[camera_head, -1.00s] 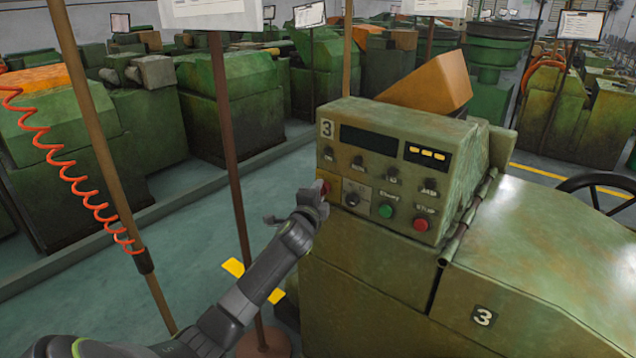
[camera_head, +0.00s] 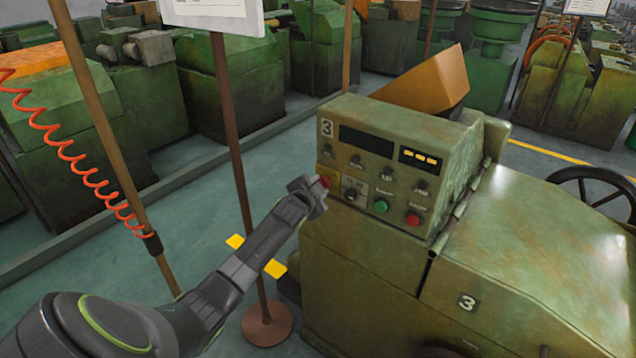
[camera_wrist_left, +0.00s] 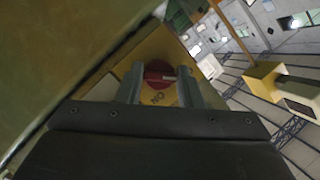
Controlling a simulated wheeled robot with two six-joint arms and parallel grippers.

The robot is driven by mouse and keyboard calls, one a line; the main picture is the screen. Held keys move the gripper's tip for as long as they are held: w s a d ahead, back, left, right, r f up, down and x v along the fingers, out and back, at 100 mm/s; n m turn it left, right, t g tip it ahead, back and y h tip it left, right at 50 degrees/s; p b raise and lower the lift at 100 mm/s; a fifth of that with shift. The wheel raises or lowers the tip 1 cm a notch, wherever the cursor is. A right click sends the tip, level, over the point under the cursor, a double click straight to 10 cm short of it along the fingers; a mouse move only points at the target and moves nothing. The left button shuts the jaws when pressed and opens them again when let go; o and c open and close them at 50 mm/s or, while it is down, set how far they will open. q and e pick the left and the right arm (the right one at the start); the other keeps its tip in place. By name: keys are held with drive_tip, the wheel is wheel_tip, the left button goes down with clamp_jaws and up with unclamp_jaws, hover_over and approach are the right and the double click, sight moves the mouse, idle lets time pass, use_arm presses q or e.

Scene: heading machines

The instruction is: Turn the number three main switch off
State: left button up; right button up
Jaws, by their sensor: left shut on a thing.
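The green machine marked 3 has a control panel (camera_head: 375,170) on its box. The number three main switch is a red rotary knob (camera_head: 324,181) on a yellow plate at the box's left side. It shows between my fingers in the left wrist view (camera_wrist_left: 158,74), with a pale mark on the red and the letters ON on the yellow plate below. My left gripper (camera_head: 317,192) is at the knob, its two fingers on either side of it, shut on it. The gripper hides part of the switch in the head view. My right gripper is not in view.
The panel front has several black knobs, a green button (camera_head: 381,206) and a red button (camera_head: 413,219). Floor is open at left.

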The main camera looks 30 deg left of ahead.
use_arm(q)
drive_tip(key=shift+f, duration=0.1)
idle(0.4)
drive_tip(key=o, duration=1)
drive_tip(key=shift+s, duration=0.1)
drive_tip(key=b+v, duration=0.2)
drive_tip(key=v, duration=1.5)
drive_tip(key=shift+s+b, duration=0.1)
drive_tip(key=shift+b, duration=0.3)
